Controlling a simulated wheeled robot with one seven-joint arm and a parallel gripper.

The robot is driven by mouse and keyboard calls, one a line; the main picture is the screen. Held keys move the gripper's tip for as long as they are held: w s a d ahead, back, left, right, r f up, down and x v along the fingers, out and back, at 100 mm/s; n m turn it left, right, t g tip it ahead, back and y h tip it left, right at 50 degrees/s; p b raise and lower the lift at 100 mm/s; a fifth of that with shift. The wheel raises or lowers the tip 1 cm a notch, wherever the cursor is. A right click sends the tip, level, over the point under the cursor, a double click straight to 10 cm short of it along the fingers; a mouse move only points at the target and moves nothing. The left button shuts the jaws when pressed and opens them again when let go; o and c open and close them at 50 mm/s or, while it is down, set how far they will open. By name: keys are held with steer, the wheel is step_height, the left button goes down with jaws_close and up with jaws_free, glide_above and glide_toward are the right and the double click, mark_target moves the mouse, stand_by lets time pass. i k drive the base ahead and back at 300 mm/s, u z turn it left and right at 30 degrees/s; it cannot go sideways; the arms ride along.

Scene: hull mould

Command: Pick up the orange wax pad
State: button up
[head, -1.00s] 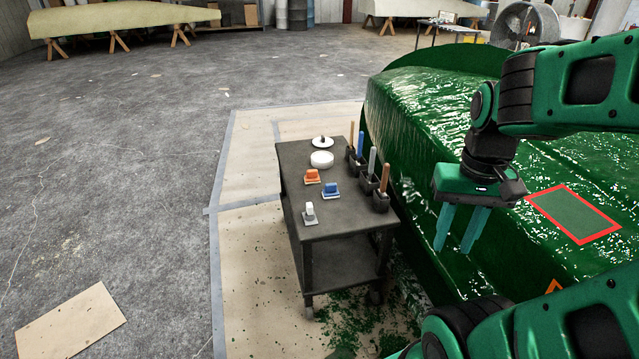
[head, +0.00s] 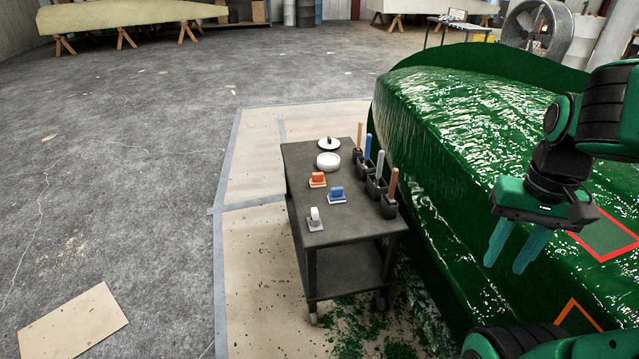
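The orange wax pad (head: 317,179) sits on the top of a dark wheeled cart (head: 345,233), left of the middle, on a pale base. A blue pad (head: 336,194) lies just to its right and nearer, and a grey-white pad (head: 315,218) stands at the cart's near end. My gripper (head: 507,258) hangs over the green hull at the right, well apart from the cart. Its two teal fingers point down with a gap between them, and nothing shows in the gap.
A white round tub (head: 328,161) and a white disc (head: 329,143) stand at the cart's far end. Several upright handled tools in dark holders (head: 389,206) line its right edge. The glossy green hull (head: 450,120) rises close beside the cart. Open floor lies to the left.

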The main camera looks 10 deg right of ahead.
mark_target(318, 180)
steer(key=i, duration=1.65)
steer(key=u, duration=0.05)
